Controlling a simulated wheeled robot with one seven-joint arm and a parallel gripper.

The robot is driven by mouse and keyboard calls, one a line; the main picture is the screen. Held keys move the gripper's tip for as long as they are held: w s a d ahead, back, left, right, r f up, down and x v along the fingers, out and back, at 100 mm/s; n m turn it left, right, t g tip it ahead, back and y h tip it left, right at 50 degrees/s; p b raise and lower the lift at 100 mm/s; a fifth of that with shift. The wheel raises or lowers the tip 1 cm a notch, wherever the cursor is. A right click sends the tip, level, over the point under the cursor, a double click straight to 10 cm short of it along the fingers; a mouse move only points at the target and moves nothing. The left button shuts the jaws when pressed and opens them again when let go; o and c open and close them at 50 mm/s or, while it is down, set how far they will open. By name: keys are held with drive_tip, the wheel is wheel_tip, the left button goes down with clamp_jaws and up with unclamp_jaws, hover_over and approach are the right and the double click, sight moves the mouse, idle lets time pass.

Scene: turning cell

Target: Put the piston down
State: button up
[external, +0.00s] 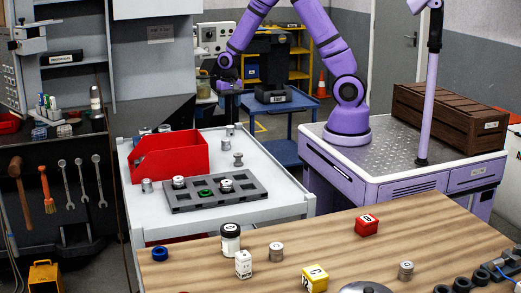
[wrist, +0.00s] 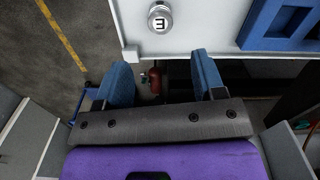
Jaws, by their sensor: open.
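My gripper (external: 228,85) hangs at the end of the purple arm, above and beyond the far end of the white cart. In the wrist view its two blue fingers (wrist: 163,75) are spread apart with nothing between them. A metal piston with a dark letter on its pale top (wrist: 160,17) stands upright on the white cart top (wrist: 195,30), ahead of the fingertips and apart from them. Several similar metal pistons (external: 238,159) stand on the cart (external: 275,188) in the external view. The pictures do not show which one the task means.
A grey pocketed tray (external: 215,203) and a red bin (external: 172,157) occupy the cart. Part of a blue pocketed tray (wrist: 257,35) shows at the wrist view's upper right. A blue trolley (external: 280,105) stands beyond. The wooden table (external: 330,240) holds jars and boxes.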

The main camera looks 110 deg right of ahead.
drive_tip(key=s+a+r+n+t, duration=0.2)
drive_tip(key=a+r+n, duration=0.5)
drive_tip(key=a+r, duration=1.1)
drive_tip(key=s+a+r+n+t, duration=0.1)
drive_tip(key=s+a+r+n, duration=0.3)
drive_tip(key=s+a, duration=0.2)
drive_tip(key=s+a+r+n+t, duration=0.2)
drive_tip(key=s+a+r+n, duration=0.3)
drive_tip(key=s+a, duration=0.2)
drive_tip(key=s, duration=0.2)
drive_tip(key=shift+s, duration=0.3)
drive_tip(key=shift+o, duration=0.5)
drive_tip(key=shift+w+a, duration=0.1)
